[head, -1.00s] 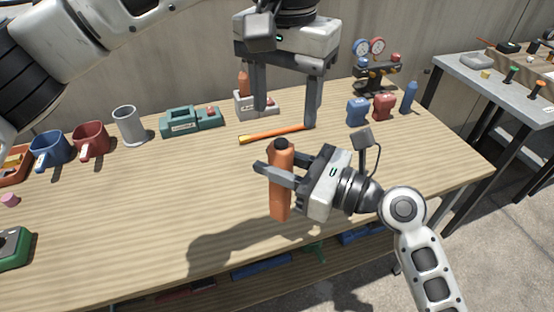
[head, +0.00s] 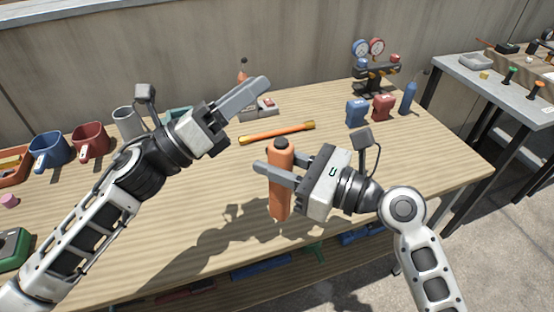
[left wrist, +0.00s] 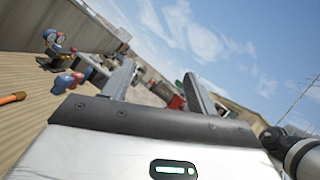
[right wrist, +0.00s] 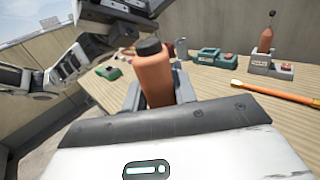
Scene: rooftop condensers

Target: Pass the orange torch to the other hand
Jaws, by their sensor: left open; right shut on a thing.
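The orange torch (head: 280,198), an orange cylinder with a black cap, stands upright in my right gripper (head: 273,168), above the table. In the right wrist view the torch (right wrist: 155,78) sits between the fingers, its lower part hidden by the gripper body. My right gripper is shut on it. My left gripper (head: 256,94) is open and empty, up and to the left of the torch and apart from it, its fingers pointing up and right. In the left wrist view only sky and background show between its fingers (left wrist: 160,80).
An orange rod with yellow ends (head: 277,132) lies on the wooden table (head: 350,205). Behind it are a grey holder (head: 266,108), blue and red small containers (head: 384,107), and a gauge manifold (head: 375,72). Mugs (head: 90,140) stand at left. The table right of the rod is clear.

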